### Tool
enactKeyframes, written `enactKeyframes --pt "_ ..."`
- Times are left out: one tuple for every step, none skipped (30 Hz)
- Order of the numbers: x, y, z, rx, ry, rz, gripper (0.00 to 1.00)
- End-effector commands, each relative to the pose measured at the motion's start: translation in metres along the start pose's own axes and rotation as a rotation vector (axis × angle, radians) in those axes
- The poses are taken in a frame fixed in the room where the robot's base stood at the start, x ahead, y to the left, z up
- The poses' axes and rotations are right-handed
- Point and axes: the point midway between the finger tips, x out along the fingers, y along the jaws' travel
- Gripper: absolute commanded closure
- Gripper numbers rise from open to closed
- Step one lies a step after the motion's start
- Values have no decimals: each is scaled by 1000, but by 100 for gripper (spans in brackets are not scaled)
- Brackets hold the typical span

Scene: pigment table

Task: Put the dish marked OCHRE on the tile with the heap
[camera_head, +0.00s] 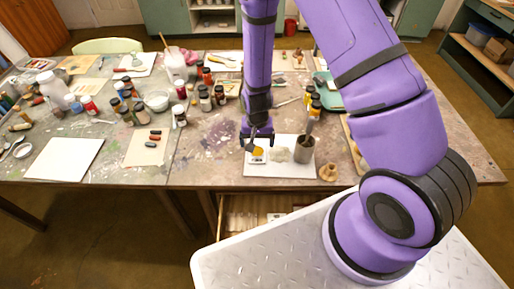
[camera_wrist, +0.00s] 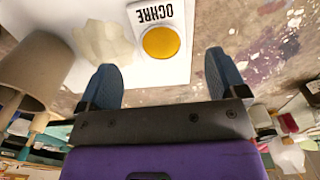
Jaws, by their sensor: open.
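The dish marked OCHRE (camera_head: 259,155) is small and white with a round yellow-orange fill. It sits on the left part of a white tile (camera_head: 270,171) at the table's front edge. In the wrist view the dish (camera_wrist: 158,30) shows its black label, upside down. A pale, whitish heap (camera_head: 279,155) lies on the same tile, right of the dish; it also shows in the wrist view (camera_wrist: 106,42). My gripper (camera_head: 256,146) is at the dish, partly covering it in the head view. In the wrist view its fingers (camera_wrist: 163,72) are apart, with nothing between them.
A grey cup (camera_head: 304,150) holding a tool stands at the tile's right end, close to the heap. A small tan object (camera_head: 328,172) is right of it. Dark bottles (camera_head: 212,98) stand behind and left. A white sheet (camera_head: 65,158) lies far left. Bare table is left of the tile.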

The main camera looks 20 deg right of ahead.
Motion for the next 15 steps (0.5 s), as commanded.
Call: enactKeyframes --pt "-10 0 0 0 3 -2 9" --pt "-14 0 0 -1 3 -1 9" --pt "-21 0 0 -1 3 -1 9" --pt "-26 -1 -1 -1 4 -2 9" --pt "-30 -1 0 -1 3 -2 9" --pt "-36 -1 0 -1 3 -2 9" --pt "-40 0 0 0 3 -2 9" --pt "-43 0 0 0 3 -2 9" --pt "-48 0 0 0 3 -1 9" --pt "-51 0 0 0 2 -1 9" --pt "-54 0 0 0 2 -1 9" --pt "-57 0 0 0 2 0 9" --pt "-59 0 0 0 2 0 9" --pt "-61 0 0 0 1 0 9" --pt "-63 0 0 0 0 0 9"
